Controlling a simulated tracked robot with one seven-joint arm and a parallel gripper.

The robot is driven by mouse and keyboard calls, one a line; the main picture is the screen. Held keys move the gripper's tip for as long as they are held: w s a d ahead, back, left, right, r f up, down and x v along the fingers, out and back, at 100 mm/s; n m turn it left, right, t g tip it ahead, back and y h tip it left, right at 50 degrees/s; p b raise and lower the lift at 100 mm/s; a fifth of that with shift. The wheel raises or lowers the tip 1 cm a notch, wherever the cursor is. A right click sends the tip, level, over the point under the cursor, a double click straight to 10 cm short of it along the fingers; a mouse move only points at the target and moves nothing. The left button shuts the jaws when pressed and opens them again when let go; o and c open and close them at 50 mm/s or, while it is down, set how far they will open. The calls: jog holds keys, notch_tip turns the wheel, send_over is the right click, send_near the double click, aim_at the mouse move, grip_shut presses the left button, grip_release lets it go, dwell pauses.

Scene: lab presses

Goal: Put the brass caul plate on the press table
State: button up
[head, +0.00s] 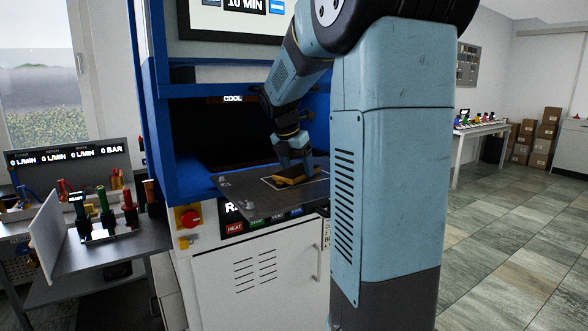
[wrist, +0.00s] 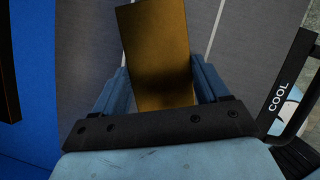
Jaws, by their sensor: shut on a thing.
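The brass caul plate (head: 297,174) is a flat, gold-brown slab at the press table, inside a white outlined area. My gripper (head: 293,158) is above it, pointing down. In the wrist view the brass plate (wrist: 158,55) lies between the two blue fingers (wrist: 163,88), which are shut on it. The press table (head: 250,196) is a dark grey plate sticking out of the blue press; its grey surface and a white line show under the brass plate in the wrist view. I cannot tell whether the plate touches the table.
A red knob (head: 189,217) is at the table's left front. A side bench (head: 110,247) with coloured-handled items stands at left. Floor (head: 500,240) at right is clear.

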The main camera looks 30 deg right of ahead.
jog(key=shift+d+f, duration=0.1)
jog(key=shift+f, duration=0.2)
jog(key=o, duration=1.4)
jog(key=shift+f, duration=0.1)
jog(key=shift+o, duration=0.2)
